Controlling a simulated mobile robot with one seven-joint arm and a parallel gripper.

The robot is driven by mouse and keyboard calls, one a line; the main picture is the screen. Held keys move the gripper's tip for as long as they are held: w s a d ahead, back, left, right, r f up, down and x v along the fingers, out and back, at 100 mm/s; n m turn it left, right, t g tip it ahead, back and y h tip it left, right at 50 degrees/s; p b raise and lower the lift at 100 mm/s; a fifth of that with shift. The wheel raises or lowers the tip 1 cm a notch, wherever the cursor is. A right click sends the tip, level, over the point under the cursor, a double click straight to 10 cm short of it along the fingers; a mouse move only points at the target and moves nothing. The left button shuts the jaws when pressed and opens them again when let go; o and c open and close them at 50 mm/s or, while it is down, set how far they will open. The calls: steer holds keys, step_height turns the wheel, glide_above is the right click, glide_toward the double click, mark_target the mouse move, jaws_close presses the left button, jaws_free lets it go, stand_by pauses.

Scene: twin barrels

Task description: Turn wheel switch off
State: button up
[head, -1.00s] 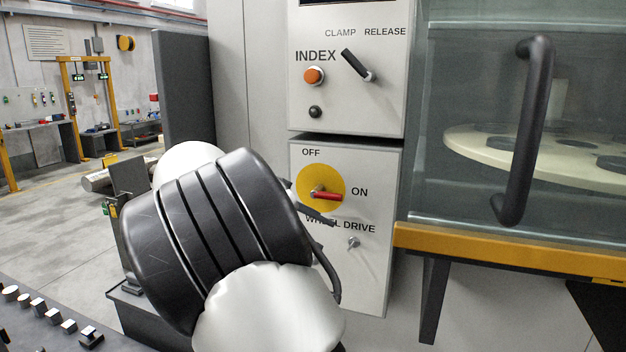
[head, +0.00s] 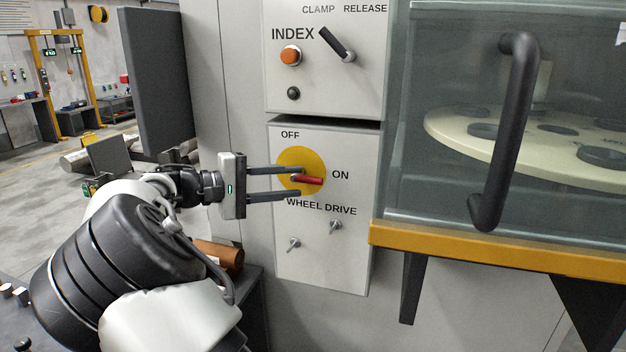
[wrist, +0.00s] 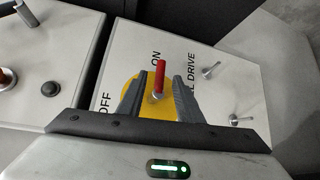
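The wheel switch is a red handle (head: 308,180) on a round yellow plate (head: 296,160) marked OFF above and ON to the right. In the head view the handle points right, towards ON. In the wrist view the red handle (wrist: 159,76) points up to ON and lies between my two fingers. My gripper (head: 299,182) comes in from the left, open, with its fingers above and below the handle in the head view. In the wrist view gaps show between my gripper (wrist: 158,90) and the handle on both sides. Whether the fingertips touch the plate is unclear.
Above is a panel with an orange INDEX button (head: 291,55), a black clamp lever (head: 336,44) and a black knob (head: 293,94). Two small toggles (head: 335,226) sit below the switch. A black door handle (head: 506,130) and a yellow ledge (head: 490,250) stand to the right.

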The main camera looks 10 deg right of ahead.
mark_target(308, 181)
steer(key=x, duration=0.6)
steer(key=shift+w+d, duration=0.1)
steer(key=shift+d, duration=0.1)
jaws_close()
